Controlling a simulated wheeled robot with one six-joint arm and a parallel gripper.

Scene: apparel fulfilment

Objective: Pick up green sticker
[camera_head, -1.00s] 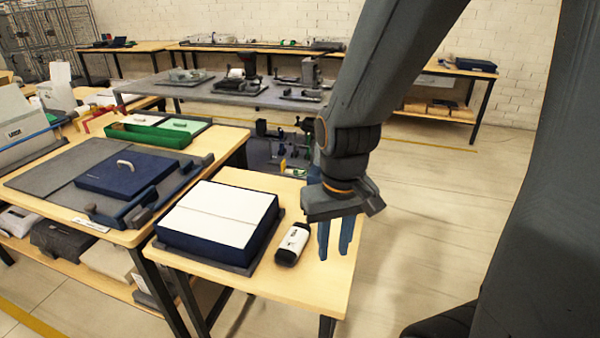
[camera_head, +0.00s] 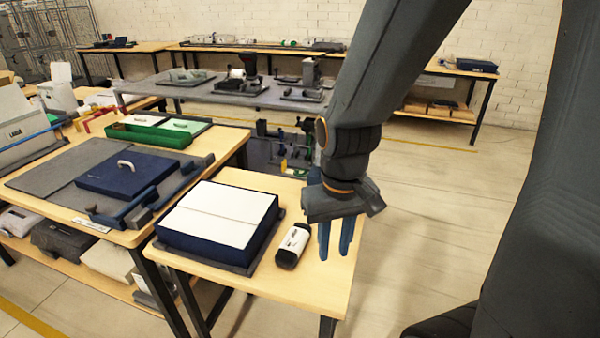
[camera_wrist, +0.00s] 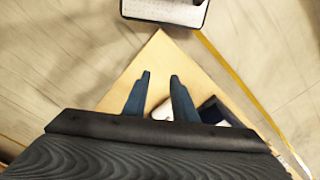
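I cannot make out a certain green sticker. A pale green sheet (camera_head: 184,125) lies behind the green tray (camera_head: 150,137) on the left table in the head view, and it may be the sticker. My gripper (camera_head: 334,252) points down near the right edge of the small front table, to the right of a black-and-white handheld device (camera_head: 293,245). It is far from the pale green sheet. The wrist view shows its two blue fingers (camera_wrist: 160,77) apart with nothing between them.
A dark blue box with a white top (camera_head: 220,213) stands on the small wooden table (camera_head: 310,290). A blue flat case (camera_head: 127,173) lies on a grey mat on the left table. A grey table (camera_head: 220,92) with equipment stands behind. Open floor lies to the right.

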